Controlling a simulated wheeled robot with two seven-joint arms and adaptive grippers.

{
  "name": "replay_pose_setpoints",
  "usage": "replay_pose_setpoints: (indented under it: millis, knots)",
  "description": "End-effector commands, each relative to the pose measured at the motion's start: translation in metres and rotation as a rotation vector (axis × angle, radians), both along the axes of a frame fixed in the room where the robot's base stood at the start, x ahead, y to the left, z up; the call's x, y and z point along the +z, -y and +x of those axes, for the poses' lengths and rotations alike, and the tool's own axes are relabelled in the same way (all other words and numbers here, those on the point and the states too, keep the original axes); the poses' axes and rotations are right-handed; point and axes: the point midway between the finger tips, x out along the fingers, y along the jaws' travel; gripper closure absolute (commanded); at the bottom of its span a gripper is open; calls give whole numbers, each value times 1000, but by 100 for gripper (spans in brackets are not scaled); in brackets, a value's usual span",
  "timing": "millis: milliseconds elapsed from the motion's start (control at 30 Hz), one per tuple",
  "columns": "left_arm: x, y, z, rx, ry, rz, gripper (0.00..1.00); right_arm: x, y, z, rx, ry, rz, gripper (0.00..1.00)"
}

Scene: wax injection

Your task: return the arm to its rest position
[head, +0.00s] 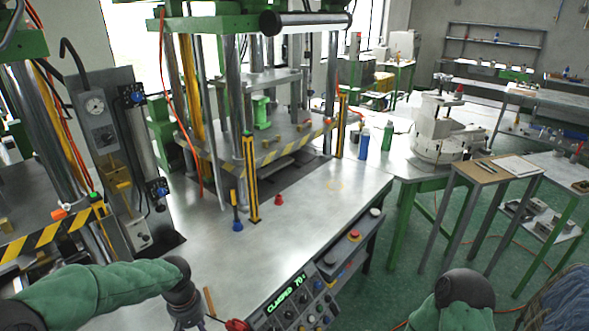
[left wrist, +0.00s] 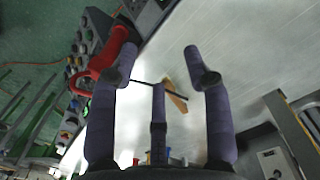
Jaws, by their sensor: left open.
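My left arm, in a green sleeve, reaches in from the lower left in the head view. My left gripper (head: 188,312) is over the front of the metal table, left of the control panel (head: 305,290). In the left wrist view the same gripper (left wrist: 158,68) has its purple-grey fingers spread, with nothing held between them. A red object with a loop (left wrist: 103,62) shows beside the left-hand finger; whether they touch is unclear. It also shows at the bottom edge of the head view (head: 237,325). My right arm shows as a green sleeve at lower right; its gripper is out of view.
A thin brown strip (head: 210,302) lies on the table (head: 310,210) by my left gripper. A press with a striped edge (head: 270,152) stands behind. A blue-based part (head: 237,224) and a red part (head: 278,199) stand on the table.

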Motion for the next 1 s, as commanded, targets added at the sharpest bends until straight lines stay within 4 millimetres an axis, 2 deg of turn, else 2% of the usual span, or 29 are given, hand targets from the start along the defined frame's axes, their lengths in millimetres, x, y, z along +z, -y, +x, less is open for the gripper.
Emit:
replay_pose_setpoints:
  millis: [367,533,800,1000]
  knots:
    - [-65,43,-11,-90,-1,-112,51,0,0,0,0,0,0,51]
    - [-109,72,-26,-135,5,-185,51,0,0,0,0,0,0,51]
    - [-187,124,-76,-189,33,-297,51,0,0,0,0,0,0,51]
    - [-230,148,-123,-210,57,-322,51,0,0,0,0,0,0,51]
